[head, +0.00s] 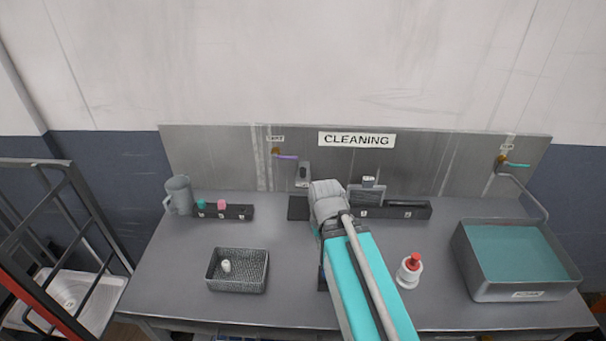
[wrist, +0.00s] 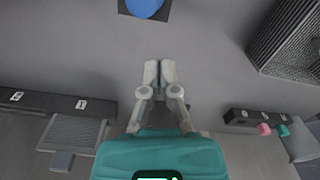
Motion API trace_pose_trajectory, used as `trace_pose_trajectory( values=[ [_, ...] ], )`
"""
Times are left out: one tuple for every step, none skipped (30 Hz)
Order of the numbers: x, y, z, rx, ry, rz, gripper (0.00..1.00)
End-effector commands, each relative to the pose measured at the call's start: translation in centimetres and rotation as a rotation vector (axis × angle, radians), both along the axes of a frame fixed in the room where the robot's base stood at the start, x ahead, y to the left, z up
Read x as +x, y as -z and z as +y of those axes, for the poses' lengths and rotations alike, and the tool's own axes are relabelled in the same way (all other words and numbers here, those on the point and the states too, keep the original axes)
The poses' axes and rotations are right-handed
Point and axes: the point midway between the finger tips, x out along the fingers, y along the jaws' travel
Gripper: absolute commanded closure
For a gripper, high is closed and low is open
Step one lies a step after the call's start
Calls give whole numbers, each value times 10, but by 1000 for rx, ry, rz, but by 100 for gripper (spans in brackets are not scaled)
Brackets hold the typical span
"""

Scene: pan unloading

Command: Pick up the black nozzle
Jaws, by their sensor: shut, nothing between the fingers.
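I cannot make out a black nozzle for certain in either view. The left rack (head: 240,213) is a dark block holding a teal nozzle (head: 201,203) and a pink nozzle (head: 222,204); it also shows at the right of the wrist view (wrist: 262,117). A longer dark rack (head: 418,212) lies at the back right of my arm, and any black nozzle on it would blend in. My gripper (wrist: 160,68) is shut and empty over bare table in the wrist view. In the head view my arm hides it.
A mesh basket (head: 238,290) with a small white piece (head: 226,266) stands front left. A white bottle with a red top (head: 409,270) and a water-filled tray (head: 515,292) stand right. A grey jug (head: 178,196) is back left. A blue object (wrist: 145,7) sits on a dark square.

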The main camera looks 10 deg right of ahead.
Motion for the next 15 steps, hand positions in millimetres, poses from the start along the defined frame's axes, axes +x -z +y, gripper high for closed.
trace_pose_trajectory(
  values=[
    [0,0,0,0,0,0,100],
    [0,0,0,0,0,0,100],
    [0,0,0,0,0,0,100],
    [0,0,0,0,0,0,100],
    [0,0,0,0,0,0,98],
    [0,0,0,0,0,0,91],
    [1,0,0,0,-1,0,85],
    [1,-1,0,0,-3,0,80],
    [3,-2,0,0,-7,0,72],
    [4,-4,0,0,-12,0,67],
    [6,-5,0,0,-18,0,61],
    [10,-8,0,0,-29,0,54],
    [13,-11,0,0,-40,0,48],
    [17,-14,0,0,-54,0,42],
    [23,-19,0,0,-74,0,35]
  ],
)
